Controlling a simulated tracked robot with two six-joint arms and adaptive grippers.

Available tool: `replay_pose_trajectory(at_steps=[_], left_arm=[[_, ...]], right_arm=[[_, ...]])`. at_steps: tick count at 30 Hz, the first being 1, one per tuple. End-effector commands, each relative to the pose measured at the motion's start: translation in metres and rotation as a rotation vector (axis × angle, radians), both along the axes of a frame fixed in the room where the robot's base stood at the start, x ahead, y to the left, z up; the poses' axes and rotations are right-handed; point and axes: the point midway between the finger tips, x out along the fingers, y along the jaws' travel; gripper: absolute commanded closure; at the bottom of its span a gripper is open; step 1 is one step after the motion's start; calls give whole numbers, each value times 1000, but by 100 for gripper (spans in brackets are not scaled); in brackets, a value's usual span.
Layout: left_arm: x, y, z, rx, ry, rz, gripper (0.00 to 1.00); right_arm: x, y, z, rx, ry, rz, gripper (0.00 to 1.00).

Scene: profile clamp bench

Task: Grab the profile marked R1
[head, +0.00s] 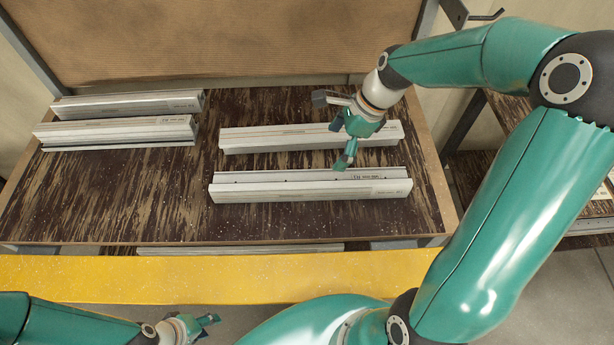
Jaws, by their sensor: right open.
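Two pale metal profiles lie one behind the other on the right half of the worn brown board. The near profile (290,190) has a small label at its right end that seems to read R1, though the print is tiny. The far profile (265,138) lies just behind it, its right part partly hidden by my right gripper (340,127). That gripper is open and empty, over the far profile, with one teal finger reaching down towards the back edge of the near profile. I cannot tell whether it touches. My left gripper (207,325) is low, in front of the yellow edge.
Two more profiles lie at the board's left, a rear one (125,104) and a front one (110,130). A yellow beam (150,278) runs along the front, with another profile (240,249) low behind it. A brown panel (220,40) stands behind. The board's front left is clear.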

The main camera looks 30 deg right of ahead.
Motion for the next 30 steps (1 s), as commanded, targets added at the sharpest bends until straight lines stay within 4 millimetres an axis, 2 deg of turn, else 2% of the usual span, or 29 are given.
replay_pose_trajectory(at_steps=[6,12,22,30], left_arm=[[0,0,2,0,0,0,60],[0,0,3,0,-1,0,60],[0,0,6,0,-1,0,60],[0,0,10,0,-1,0,60]], right_arm=[[7,15,-44,4,8,-1,0],[16,27,-79,2,5,-1,0],[20,34,-101,2,5,-1,0],[26,45,-136,2,3,-2,0]])
